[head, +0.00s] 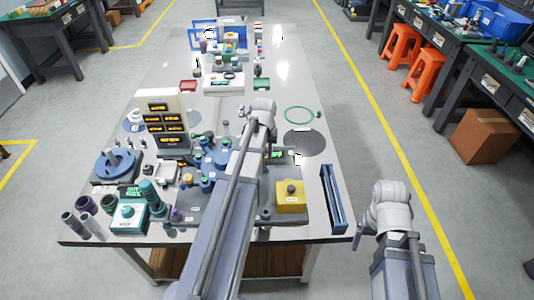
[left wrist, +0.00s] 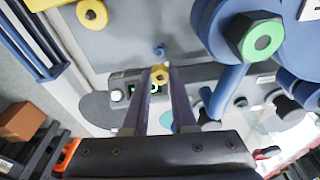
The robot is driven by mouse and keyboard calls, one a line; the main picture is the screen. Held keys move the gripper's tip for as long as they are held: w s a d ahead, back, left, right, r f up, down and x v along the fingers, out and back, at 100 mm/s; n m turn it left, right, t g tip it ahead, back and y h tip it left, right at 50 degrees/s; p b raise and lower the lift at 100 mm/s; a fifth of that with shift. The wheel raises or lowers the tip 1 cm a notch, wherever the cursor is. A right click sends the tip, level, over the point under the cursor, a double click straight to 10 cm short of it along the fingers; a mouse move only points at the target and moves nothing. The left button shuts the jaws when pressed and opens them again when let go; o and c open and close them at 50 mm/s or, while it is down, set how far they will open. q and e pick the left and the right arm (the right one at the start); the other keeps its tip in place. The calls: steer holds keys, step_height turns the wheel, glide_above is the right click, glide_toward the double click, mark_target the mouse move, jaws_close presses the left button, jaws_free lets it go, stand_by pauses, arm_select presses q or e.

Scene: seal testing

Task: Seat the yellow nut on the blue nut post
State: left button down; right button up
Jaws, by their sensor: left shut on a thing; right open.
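The small yellow nut (left wrist: 160,74) shows in the left wrist view between the tips of my left gripper (left wrist: 161,88), which is shut on it. A small blue post (left wrist: 159,50) stands just beyond the nut in that view, over a grey plate. I cannot tell whether nut and post touch. In the head view my left arm reaches over the table's middle and hides much of the work area; the nut cannot be made out there. My right gripper (head: 357,240) is open and empty, off the table's right edge, and only partly visible.
A yellow box (head: 291,197) and a blue rail (head: 333,198) stand at the table's right front. The far right tabletop is clear.

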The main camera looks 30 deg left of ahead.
mark_target(265, 160)
arm_select(q)
steer(key=shift+f+b, duration=1.5)
steer(key=shift+f, duration=0.25)
steer(key=shift+f+b, duration=0.4)
steer(key=c, duration=0.6)
jaws_free()
steer(key=shift+c, duration=0.2)
steer(key=shift+r, duration=0.15)
steer(key=shift+r+p, duration=2.45)
steer(key=shift+p, duration=0.1)
steer(key=shift+f, duration=0.1)
